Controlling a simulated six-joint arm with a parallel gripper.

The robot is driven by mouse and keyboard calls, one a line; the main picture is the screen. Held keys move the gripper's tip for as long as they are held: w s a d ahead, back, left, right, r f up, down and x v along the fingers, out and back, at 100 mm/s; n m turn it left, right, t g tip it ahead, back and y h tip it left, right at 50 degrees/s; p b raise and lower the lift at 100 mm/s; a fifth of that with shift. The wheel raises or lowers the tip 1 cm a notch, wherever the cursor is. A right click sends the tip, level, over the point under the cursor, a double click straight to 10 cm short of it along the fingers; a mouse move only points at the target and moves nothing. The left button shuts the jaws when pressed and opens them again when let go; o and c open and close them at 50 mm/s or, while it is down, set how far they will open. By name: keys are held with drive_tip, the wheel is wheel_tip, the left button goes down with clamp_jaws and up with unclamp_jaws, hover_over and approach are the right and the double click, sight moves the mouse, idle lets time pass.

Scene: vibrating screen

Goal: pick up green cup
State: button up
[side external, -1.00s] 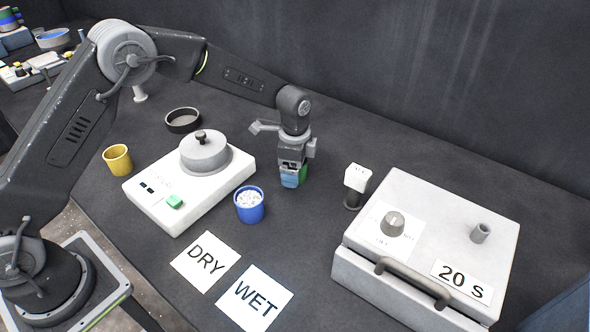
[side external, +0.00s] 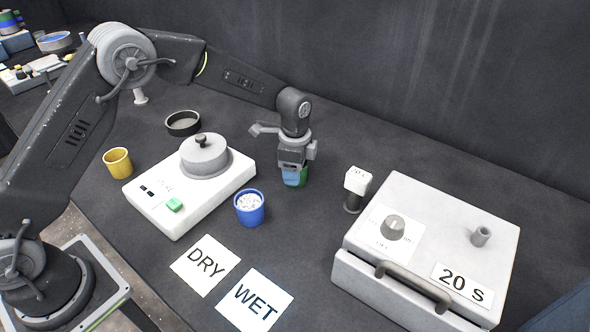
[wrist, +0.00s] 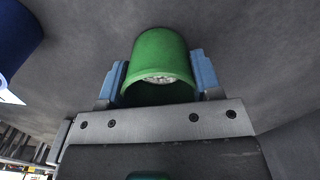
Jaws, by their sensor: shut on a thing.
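The green cup (wrist: 160,58) sits between the two blue fingers of my gripper (wrist: 160,77) in the wrist view. Pale granular material shows inside its mouth. The fingers press on it from both sides, so my gripper is shut on the cup. In the side external view my gripper (side external: 294,178) points down near the middle of the table. Only parts of the green cup (side external: 303,177) show there, behind and beside the blue fingers. I cannot tell whether the cup's base touches the table.
A blue cup (side external: 249,212) with white grains stands left of my gripper. The white device (side external: 160,212) with a grey lidded pot is further left, beside a yellow cup (side external: 117,161). A small white-topped post (side external: 357,181) and a large grey box (side external: 450,220) stand right. DRY and WET cards lie in front.

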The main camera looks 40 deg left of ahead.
drive_tip(key=r, duration=0.4)
drive_tip(key=shift+a+r, duration=0.25)
drive_tip(key=shift+a, duration=0.15)
drive_tip(key=s+a+r, duration=0.3)
drive_tip(key=a+r, duration=0.3)
drive_tip(key=a, duration=0.4)
drive_tip(key=s+a+r+m, duration=0.2)
drive_tip(key=s+r, duration=0.1)
drive_tip(key=s, duration=1)
drive_tip(key=s+f+m, duration=0.2)
drive_tip(key=s+m, duration=0.1)
drive_tip(key=s, duration=1)
drive_tip(key=d+f, duration=0.2)
drive_tip(key=d, duration=0.2)
drive_tip(key=d+f, duration=0.2)
drive_tip(key=d, duration=0.1)
drive_tip(key=d+f, duration=0.3)
drive_tip(key=d, duration=0.1)
drive_tip(key=shift+d, duration=0.35)
drive_tip(key=shift+d+f, duration=0.3)
drive_tip(key=shift+d, duration=0.1)
drive_tip(key=shift+f, duration=1.9)
drive_tip(key=shift+f, duration=0.2)
